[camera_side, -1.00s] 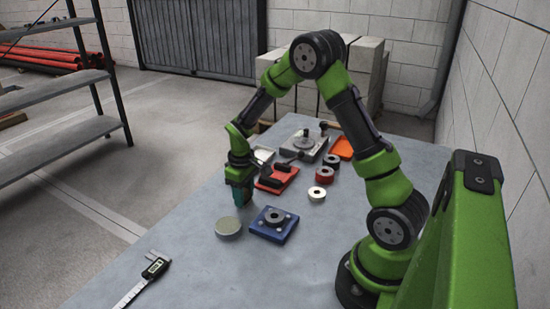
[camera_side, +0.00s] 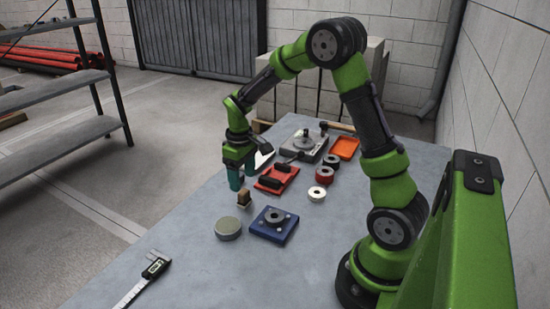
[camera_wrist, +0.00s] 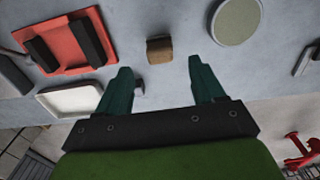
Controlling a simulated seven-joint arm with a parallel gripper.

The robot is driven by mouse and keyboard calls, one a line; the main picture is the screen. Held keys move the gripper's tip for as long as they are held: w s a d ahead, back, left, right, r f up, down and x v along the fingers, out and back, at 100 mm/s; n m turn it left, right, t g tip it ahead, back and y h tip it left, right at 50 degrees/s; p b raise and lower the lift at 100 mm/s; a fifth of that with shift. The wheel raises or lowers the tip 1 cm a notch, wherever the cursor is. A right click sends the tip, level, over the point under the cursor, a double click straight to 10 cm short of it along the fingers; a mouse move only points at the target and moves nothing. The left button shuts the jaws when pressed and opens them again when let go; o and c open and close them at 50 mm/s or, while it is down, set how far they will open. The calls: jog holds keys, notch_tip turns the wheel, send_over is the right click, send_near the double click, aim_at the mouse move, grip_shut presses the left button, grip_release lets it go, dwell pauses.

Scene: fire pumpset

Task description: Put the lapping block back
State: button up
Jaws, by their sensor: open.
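A small tan-brown block (camera_side: 244,199), which I take to be the lapping block, stands alone on the grey table, just behind the round grey-green disc (camera_side: 228,228). In the wrist view the block (camera_wrist: 159,50) lies beyond the fingertips, centred between the two fingers, with clear space on both sides. My gripper (camera_side: 243,178) is open and empty, above the block and apart from it. Its two teal fingers show wide apart in the wrist view (camera_wrist: 160,66).
A red tray (camera_side: 264,186) with black pieces lies right of the gripper, with a white tray (camera_wrist: 70,109) near it. A blue fixture (camera_side: 265,231) sits beside the disc. Several rings stand farther right. A caliper (camera_side: 145,279) lies at the front left.

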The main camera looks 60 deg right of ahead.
aim_at(244, 192)
jog(key=s+a+r+m+t, duration=0.1)
jog(key=s+a+r+t, duration=0.2)
jog(key=r, duration=0.4)
jog(key=s+a+r+m, duration=0.1)
jog(key=s+a+r, duration=0.35)
jog(key=r, duration=0.25)
jog(key=s+a+r+m+t+y, duration=0.2)
jog(key=s+a, duration=0.4)
jog(key=s, duration=0.3)
jog(key=shift+a+r+t, duration=0.4)
jog(key=shift+r+t, duration=0.05)
jog(key=shift+t, duration=0.65)
